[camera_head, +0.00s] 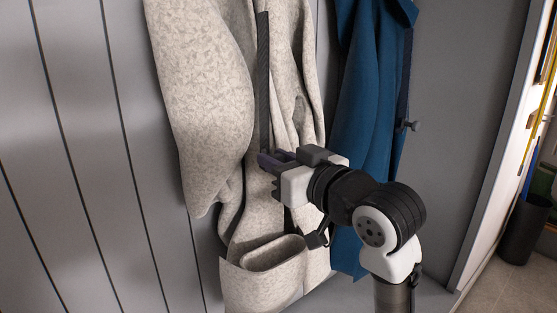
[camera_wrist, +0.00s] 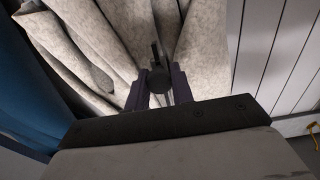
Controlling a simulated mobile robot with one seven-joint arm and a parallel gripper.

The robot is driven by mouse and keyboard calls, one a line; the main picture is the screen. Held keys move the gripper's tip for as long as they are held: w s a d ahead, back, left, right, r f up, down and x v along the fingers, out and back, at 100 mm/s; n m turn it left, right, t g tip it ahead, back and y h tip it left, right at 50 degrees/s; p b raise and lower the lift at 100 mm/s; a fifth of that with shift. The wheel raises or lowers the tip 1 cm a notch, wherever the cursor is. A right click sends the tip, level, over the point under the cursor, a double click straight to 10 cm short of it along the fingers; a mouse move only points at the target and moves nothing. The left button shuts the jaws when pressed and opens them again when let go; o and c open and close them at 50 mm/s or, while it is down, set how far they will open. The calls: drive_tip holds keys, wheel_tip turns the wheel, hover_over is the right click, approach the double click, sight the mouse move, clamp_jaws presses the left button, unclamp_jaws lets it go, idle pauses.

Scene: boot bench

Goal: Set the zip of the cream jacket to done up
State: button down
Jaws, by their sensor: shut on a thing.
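The cream jacket (camera_head: 205,85) hangs against the grey panelled wall, with a faint leaf pattern and a pocket near its lower hem. It also fills the upper middle of the wrist view (camera_wrist: 200,40). Its dark zip (camera_head: 263,80) runs down the front from the top of the picture to my gripper. My gripper (camera_head: 268,160) is at the zip's visible lower end, level with the jacket's middle. In the wrist view its fingers (camera_wrist: 160,88) are shut on a dark zip pull (camera_wrist: 158,78). The part of the zip behind the fingers is hidden.
A blue coat (camera_head: 362,110) hangs just right of the jacket, close to my arm. A dark bin (camera_head: 525,230) stands at the far right. Bare grey panelling (camera_head: 75,150) is on the left.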

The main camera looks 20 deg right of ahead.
wheel_tip(320, 180, up, 20)
drive_tip(key=p, duration=1.3)
drive_tip(key=shift+d+r, duration=0.1)
drive_tip(key=shift+r, duration=0.15)
drive_tip(key=c, duration=1.3)
unclamp_jaws()
drive_tip(key=shift+s, duration=0.1)
drive_tip(key=b+v, duration=0.4)
drive_tip(key=v, duration=0.9)
drive_tip(key=shift+s+d, duration=0.15)
drive_tip(key=shift+s, duration=0.25)
drive_tip(key=shift+f, duration=0.1)
